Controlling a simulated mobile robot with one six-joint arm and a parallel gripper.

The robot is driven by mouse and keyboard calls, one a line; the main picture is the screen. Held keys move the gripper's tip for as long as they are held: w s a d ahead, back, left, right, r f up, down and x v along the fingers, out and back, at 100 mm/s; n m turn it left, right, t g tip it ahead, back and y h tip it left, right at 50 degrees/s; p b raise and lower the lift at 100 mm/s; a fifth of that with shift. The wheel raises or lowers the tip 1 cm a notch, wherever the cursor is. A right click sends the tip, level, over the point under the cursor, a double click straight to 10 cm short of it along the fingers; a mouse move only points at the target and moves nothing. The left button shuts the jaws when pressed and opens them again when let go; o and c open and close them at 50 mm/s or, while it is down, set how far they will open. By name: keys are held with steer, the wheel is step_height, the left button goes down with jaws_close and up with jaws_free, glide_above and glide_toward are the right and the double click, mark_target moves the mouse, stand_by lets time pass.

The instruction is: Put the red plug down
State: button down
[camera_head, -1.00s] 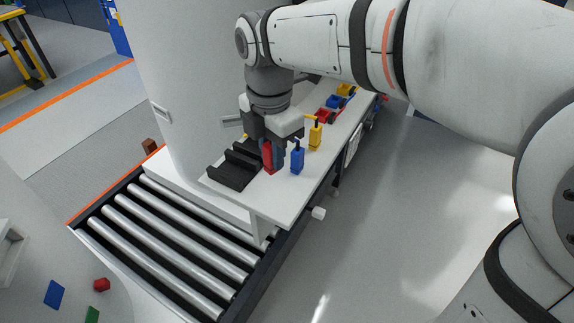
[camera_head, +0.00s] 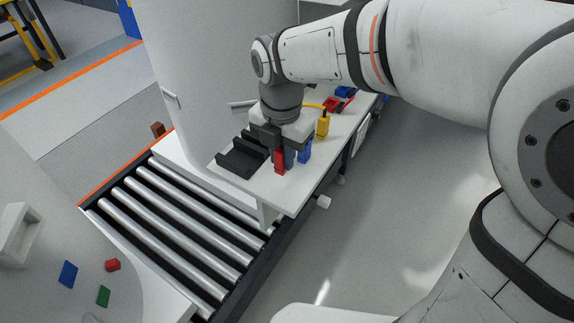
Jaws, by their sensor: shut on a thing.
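The red plug (camera_head: 279,161) is upright over the white shelf (camera_head: 258,187), near its front edge. My gripper (camera_head: 285,153) is shut on it from above; the jaws hide part of its top. The plug's lower end is at or very near the shelf surface; I cannot tell whether it touches. A blue plug (camera_head: 305,153) stands just right of the jaws. A yellow plug (camera_head: 323,125) stands farther back on the shelf.
A black slotted holder (camera_head: 240,158) lies left of the red plug. More red and blue parts (camera_head: 338,103) sit at the shelf's far end. A roller conveyor (camera_head: 180,215) runs below, and a large white tank (camera_head: 215,70) rises behind.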

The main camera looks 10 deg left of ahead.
mark_target(282, 173)
steer(key=shift+s+f, duration=0.1)
steer(key=shift+f, duration=2.5)
steer(key=shift+f, duration=0.1)
steer(key=c, duration=1.3)
jaws_free()
